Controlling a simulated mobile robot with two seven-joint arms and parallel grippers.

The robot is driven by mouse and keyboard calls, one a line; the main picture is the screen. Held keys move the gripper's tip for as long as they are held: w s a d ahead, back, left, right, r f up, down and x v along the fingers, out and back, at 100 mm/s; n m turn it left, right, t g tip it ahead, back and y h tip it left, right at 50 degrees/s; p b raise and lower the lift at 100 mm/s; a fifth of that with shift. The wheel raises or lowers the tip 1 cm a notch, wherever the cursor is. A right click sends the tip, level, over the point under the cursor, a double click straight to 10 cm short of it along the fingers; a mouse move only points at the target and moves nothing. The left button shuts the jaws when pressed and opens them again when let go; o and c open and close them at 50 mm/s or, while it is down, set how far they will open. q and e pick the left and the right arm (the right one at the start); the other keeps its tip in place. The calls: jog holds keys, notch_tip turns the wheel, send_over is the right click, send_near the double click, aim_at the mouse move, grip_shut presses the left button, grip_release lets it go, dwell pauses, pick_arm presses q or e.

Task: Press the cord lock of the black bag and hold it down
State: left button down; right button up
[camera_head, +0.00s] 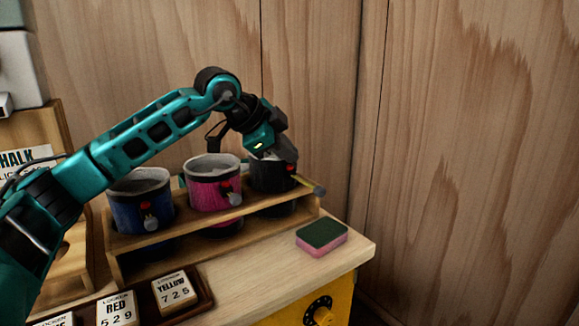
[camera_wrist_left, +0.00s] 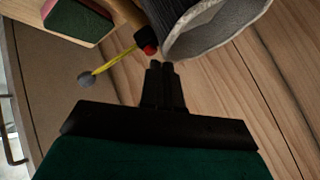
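The black bag (camera_head: 272,178) stands in the right slot of a wooden rack (camera_head: 160,235). Its pale-lined rim and dark side also show in the wrist view (camera_wrist_left: 205,30). Its cord lock (camera_wrist_left: 145,40), black with a red part, sits at the bag's side, with a yellow cord ending in a grey ball (camera_wrist_left: 85,80). My left gripper (camera_wrist_left: 161,64) has its fingers together, with nothing seen between them. The fingertips are close to the rim and the lock; I cannot tell whether they touch. In the head view the gripper hides part of the bag's top. My right gripper is not in view.
A pink bag (camera_head: 212,185) and a blue bag (camera_head: 140,205) stand left of the black one. A green and pink sponge (camera_head: 322,236) lies on the table at right. Locker tags (camera_head: 174,290) sit in a front tray. A wooden wall rises behind.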

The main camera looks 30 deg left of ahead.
aim_at(286, 170)
pick_arm(q)
jog(key=shift+s+f, duration=0.1)
jog(key=shift+f, duration=0.7)
jog(key=shift+a+f+b, duration=0.1)
jog(key=shift+f+b, duration=0.05)
jog(key=shift+b, duration=0.25)
jog(key=shift+w+r+p, duration=0.2)
jog(key=shift+r+p, duration=0.7)
jog(key=shift+r, duration=0.35)
jog(key=shift+r, duration=0.1)
notch_tip(286, 170, up, 5)
jog(key=p, duration=0.4)
